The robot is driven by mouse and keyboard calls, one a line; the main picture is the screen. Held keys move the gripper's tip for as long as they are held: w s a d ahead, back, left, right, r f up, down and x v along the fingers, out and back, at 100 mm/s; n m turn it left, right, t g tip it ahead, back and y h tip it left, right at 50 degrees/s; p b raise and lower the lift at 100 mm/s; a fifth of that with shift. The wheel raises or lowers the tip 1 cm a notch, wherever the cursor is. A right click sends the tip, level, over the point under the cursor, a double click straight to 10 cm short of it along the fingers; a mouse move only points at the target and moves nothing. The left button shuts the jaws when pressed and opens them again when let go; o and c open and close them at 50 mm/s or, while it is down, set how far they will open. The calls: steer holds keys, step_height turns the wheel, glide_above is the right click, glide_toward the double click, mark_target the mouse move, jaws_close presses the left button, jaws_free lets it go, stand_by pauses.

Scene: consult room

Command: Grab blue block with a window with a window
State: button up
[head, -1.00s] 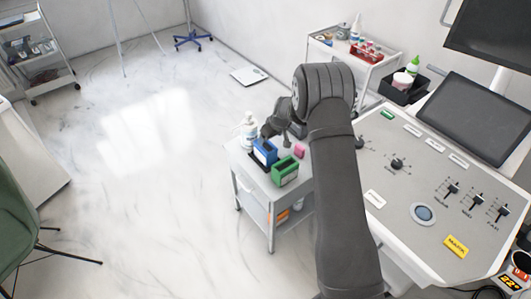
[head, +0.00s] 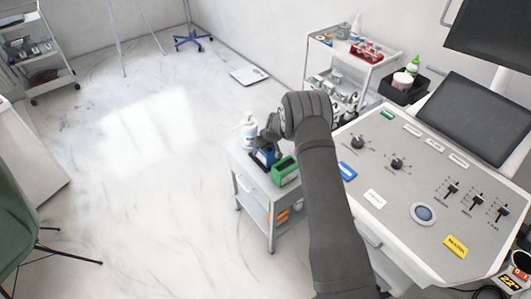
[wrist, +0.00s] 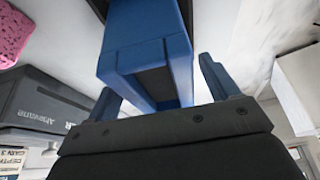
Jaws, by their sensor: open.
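The blue block with a window (head: 265,159) stands on the small side cart, mostly covered by my gripper (head: 268,147) in the head view. In the wrist view the blue block (wrist: 148,55) fills the top middle, with a dark recess framed by its blue walls. My gripper (wrist: 160,88) is open, with one finger on each side of the block. I cannot tell whether the fingers touch it.
A green block (head: 285,170) stands close to the right of the blue one on the side cart (head: 250,190). A white pump bottle (head: 248,130) stands behind. A pink item (wrist: 12,35) shows in the wrist view. The control console (head: 400,190) is to the right.

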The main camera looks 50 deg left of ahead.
steer(key=shift+c, duration=0.2)
steer(key=c, duration=1.4)
steer(key=shift+c, duration=0.2)
steer(key=shift+r, duration=0.15)
